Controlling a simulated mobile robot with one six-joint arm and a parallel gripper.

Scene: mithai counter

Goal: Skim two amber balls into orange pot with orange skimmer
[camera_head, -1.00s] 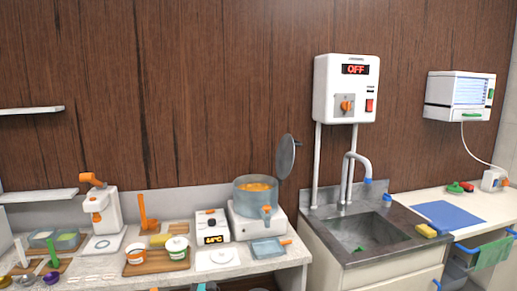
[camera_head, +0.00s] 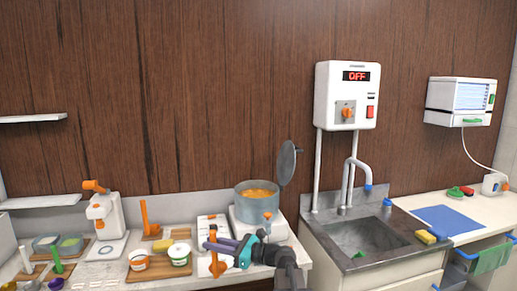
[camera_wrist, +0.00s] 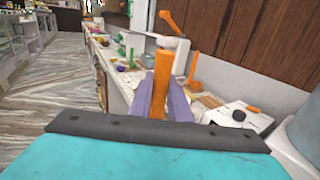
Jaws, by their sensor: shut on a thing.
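My gripper (camera_head: 218,247) has purple fingers and a teal body, and is shut on the upright orange handle of the skimmer (camera_head: 216,266). In the wrist view the orange handle (camera_wrist: 158,82) stands between the fingers; the skimmer's head cannot be made out. My gripper is in front of the counter, left of and below the grey cooking pot (camera_head: 257,203). The amber contents (camera_head: 258,191) show inside it, but single balls cannot be told apart. A white tub with an orange band (camera_head: 138,260), likely the orange pot, stands on a wooden board to the left.
A green-banded tub (camera_head: 180,254) stands beside the orange-banded one. An upright orange tool (camera_head: 145,217) and a white machine (camera_head: 103,212) are behind. The cooking pot sits on a white stove (camera_head: 277,230), with a raised round lid (camera_head: 288,162). A sink (camera_head: 365,238) is right.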

